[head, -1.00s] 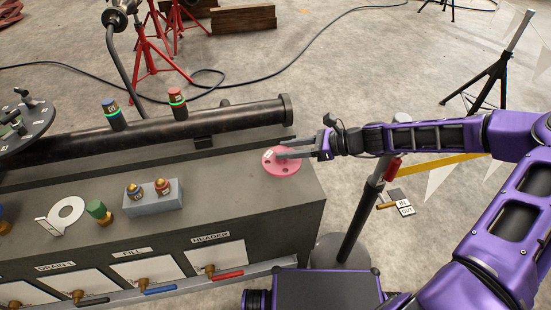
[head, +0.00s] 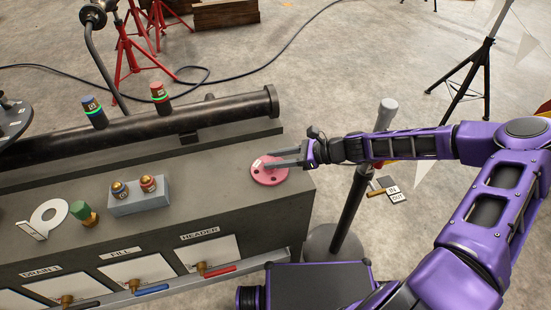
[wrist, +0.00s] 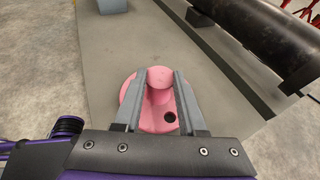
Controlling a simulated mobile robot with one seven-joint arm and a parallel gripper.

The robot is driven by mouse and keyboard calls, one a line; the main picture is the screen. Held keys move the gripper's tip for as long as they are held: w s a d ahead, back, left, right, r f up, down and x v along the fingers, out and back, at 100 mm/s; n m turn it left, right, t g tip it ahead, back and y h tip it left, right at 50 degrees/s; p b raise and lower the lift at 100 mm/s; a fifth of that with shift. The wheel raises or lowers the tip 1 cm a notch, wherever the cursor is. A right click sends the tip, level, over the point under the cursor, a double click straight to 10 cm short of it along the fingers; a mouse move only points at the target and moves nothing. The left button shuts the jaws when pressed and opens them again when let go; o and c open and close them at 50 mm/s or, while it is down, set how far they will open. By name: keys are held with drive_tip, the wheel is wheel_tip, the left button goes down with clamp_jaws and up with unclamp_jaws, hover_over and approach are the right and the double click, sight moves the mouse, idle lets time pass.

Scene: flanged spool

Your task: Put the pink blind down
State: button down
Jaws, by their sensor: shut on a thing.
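The pink blind (head: 269,171) is a round flange with dark holes and a raised middle knob. In the head view it is at the right end of the grey bench top (head: 222,188). My gripper (head: 279,161) reaches in from the right and is shut on the blind. In the wrist view the two fingers lie on either side of the pink knob (wrist: 160,77), with the flange (wrist: 158,124) below them. One hole shows near the right finger. I cannot tell whether the blind's underside touches the bench; the contact edge is not clear.
A black pipe (head: 175,121) with a blue-topped and a red-topped fitting runs behind. Valve handles line the front. A post (head: 351,205) stands off the bench's right end.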

drive_tip(key=shift+c, duration=2.4)
unclamp_jaws()
drive_tip(key=shift+d+r, duration=0.15)
drive_tip(key=shift+r, duration=0.05)
drive_tip(key=p+v, duration=0.1)
drive_tip(key=v, duration=1)
drive_tip(key=shift+d+p, duration=0.3)
drive_tip(key=shift+p, duration=0.05)
drive_tip(key=shift+s+r, duration=0.1)
drive_tip(key=shift+s, duration=0.1)
